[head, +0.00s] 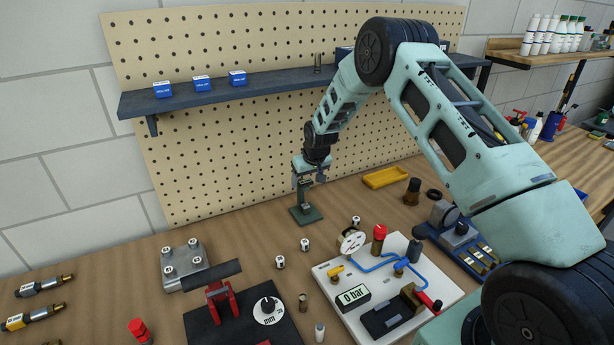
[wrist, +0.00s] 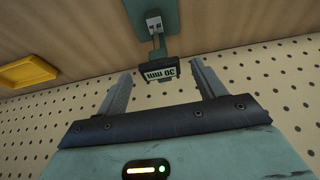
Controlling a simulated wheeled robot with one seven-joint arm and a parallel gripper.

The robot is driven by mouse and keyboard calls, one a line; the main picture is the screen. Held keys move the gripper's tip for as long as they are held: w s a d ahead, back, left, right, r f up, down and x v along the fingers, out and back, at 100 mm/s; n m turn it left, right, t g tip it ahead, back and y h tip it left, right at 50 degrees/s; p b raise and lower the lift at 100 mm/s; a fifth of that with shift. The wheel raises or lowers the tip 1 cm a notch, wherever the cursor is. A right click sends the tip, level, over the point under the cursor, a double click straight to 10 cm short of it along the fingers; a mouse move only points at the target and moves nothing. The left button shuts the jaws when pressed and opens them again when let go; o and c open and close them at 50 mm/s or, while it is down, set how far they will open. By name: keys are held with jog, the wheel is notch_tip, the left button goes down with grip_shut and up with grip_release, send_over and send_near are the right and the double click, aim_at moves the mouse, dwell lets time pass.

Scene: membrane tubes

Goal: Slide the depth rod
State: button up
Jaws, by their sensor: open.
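A small green stand (head: 307,214) is on the bench near the pegboard; its flat base (wrist: 140,12) shows at the top of the wrist view. A small metal piece (wrist: 154,24) and a thin green post lead to a dark block marked "30 mm" (wrist: 160,72). I cannot tell which of these parts is the depth rod. My gripper (head: 308,180) is at the top of the stand and partly hides it. In the wrist view its fingers are open, one on each side of the marked block, with visible gaps.
A white board (head: 445,294) with blue tubing and a "0 bar" display (head: 353,295) is in front. A yellow tray (head: 386,177) lies to the right. Several small cylinders stand near the stand. A dark shelf (head: 280,85) runs above along the pegboard.

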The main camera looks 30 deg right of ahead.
jog(key=shift+f, duration=0.2)
jog(key=c, duration=1.4)
jog(key=shift+r+b, duration=0.3)
jog(key=shift+r, duration=1.05)
jog(key=o, duration=1.4)
jog(key=shift+r, duration=0.1)
jog(key=b+v, duration=0.5)
jog(key=v, duration=1.2)
jog(key=shift+b, duration=0.3)
jog(key=shift+r, duration=0.15)
